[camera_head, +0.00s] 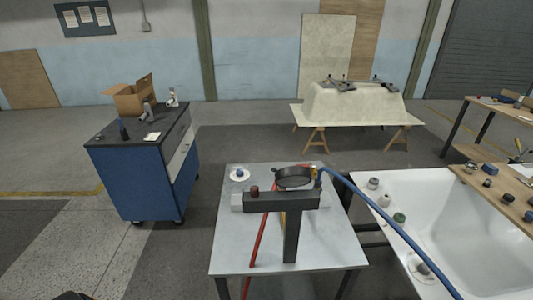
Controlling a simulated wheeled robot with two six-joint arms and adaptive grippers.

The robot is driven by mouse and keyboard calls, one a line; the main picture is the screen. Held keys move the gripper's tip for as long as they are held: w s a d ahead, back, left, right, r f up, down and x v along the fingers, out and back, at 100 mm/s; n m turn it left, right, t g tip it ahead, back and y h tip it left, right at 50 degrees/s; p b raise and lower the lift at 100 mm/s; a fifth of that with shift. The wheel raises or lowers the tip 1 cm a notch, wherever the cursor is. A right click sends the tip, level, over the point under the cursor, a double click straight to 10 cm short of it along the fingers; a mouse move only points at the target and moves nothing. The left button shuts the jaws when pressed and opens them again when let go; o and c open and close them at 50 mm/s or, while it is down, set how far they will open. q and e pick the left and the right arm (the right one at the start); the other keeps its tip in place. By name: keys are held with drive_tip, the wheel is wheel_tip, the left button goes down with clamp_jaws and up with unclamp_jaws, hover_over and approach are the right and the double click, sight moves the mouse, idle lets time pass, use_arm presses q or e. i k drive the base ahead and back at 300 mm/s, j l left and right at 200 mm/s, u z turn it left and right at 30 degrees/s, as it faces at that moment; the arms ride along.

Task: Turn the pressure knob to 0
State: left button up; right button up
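A small dark red knob (254,190) stands at the left end of a dark grey T-shaped fixture (291,235) on a light grey table (232,258). It may be the pressure knob; no markings or setting can be read at this size. A round black pot or ring (294,180) sits behind the fixture's bar, with a small brass-coloured fitting (314,173) at its right. Neither of my grippers can be made out. A dark shape is cut off at the bottom left edge, and I cannot tell what it is.
A red hose (257,242) crosses the table; a blue hose (390,221) runs from the fitting over the white bathtub (455,215). A white disc (239,174) with a blue top lies back left. A blue cabinet (135,180) stands left, with open floor between.

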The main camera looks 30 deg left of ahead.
sight(240, 172)
drive_tip(key=u, duration=1.15)
drive_tip(key=i+j, duration=0.15)
drive_tip(key=j, duration=0.25)
drive_tip(key=i+j, duration=0.15)
drive_tip(key=j, duration=0.3)
drive_tip(key=i+j+z, duration=0.1)
drive_tip(key=j, duration=0.3)
drive_tip(key=i+j, duration=0.15)
drive_tip(key=j, duration=0.25)
